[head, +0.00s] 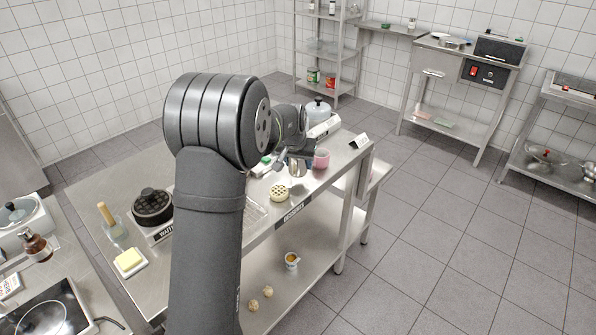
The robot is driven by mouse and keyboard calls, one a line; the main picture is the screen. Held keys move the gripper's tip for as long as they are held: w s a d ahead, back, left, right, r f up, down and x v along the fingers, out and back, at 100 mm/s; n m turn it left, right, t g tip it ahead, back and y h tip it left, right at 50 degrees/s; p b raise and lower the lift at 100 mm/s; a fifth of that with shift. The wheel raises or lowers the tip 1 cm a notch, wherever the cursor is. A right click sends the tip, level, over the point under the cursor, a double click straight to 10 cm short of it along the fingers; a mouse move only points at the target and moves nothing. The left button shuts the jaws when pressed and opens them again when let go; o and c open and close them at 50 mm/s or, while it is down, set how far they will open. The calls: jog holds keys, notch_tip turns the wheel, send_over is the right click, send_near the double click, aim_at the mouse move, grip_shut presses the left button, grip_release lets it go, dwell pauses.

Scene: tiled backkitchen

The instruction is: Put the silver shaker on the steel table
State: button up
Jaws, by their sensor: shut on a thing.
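My gripper (291,160) is in the head view, right of my large dark arm, over the far part of the steel table (342,155). It is shut on the silver shaker (298,170), a small shiny metal piece showing below the fingers. The fingers and arm hide much of the shaker. I cannot tell whether its base touches the table top.
A pink cup (321,159) stands close right of the gripper. A small dark sign (359,141) is near the right edge. A black pot (152,206) stands left.

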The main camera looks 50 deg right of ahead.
aim_at(298, 171)
jog(key=shift+f, duration=1.75)
jog(key=shift+f, duration=0.15)
jog(key=o, duration=1.1)
jog(key=shift+c, duration=0.2)
jog(key=v, duration=1.2)
jog(key=shift+s, duration=0.1)
